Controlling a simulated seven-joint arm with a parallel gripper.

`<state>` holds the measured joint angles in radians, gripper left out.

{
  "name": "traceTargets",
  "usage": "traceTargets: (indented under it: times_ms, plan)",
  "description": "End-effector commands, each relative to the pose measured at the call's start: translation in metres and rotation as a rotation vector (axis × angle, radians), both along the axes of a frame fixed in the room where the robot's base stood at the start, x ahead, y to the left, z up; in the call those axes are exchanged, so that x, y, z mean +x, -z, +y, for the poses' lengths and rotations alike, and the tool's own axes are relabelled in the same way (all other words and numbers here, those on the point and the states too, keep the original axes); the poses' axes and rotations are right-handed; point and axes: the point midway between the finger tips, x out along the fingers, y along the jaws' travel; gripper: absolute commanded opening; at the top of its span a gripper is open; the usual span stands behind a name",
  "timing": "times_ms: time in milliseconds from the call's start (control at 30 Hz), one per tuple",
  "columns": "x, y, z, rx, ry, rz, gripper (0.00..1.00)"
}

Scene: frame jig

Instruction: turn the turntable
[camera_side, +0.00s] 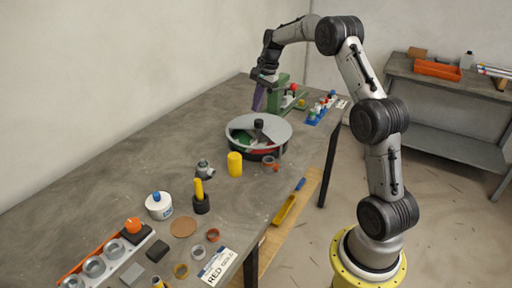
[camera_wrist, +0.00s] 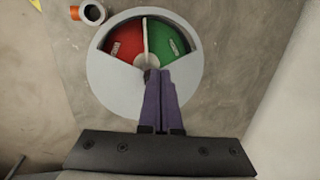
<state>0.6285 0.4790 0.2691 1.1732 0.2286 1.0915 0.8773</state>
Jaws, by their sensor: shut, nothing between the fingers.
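The turntable (camera_side: 278,129) is a round drum with a light grey cover, standing on the grey workbench past its middle. Its cover has a window showing a red sector and a green sector, and a dark knob (camera_side: 258,124) stands at its centre. In the wrist view the turntable (camera_wrist: 108,82) shows from above, red sector left and green right. My gripper (camera_side: 257,108) has purple fingers pressed together and empty.
A green fixture (camera_side: 282,92) stands close right of my gripper, with a blue rack (camera_side: 316,116) of small parts beyond it. A yellow cylinder (camera_side: 235,164) and an orange-and-grey ring (camera_side: 271,164) lie in front of the turntable. Several parts fill the near bench; its left side is clear.

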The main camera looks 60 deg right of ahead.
Motion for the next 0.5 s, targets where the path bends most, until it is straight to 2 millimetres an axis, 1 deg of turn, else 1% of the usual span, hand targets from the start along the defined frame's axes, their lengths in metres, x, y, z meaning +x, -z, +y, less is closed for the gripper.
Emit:
traceTargets:
  times_ms: [100,500]
  plan:
    - [-0.007,0.008,0.006,-0.058,-0.239,-0.047,0.00]
    - [-0.033,0.035,0.024,-0.318,-1.032,-0.177,0.00]
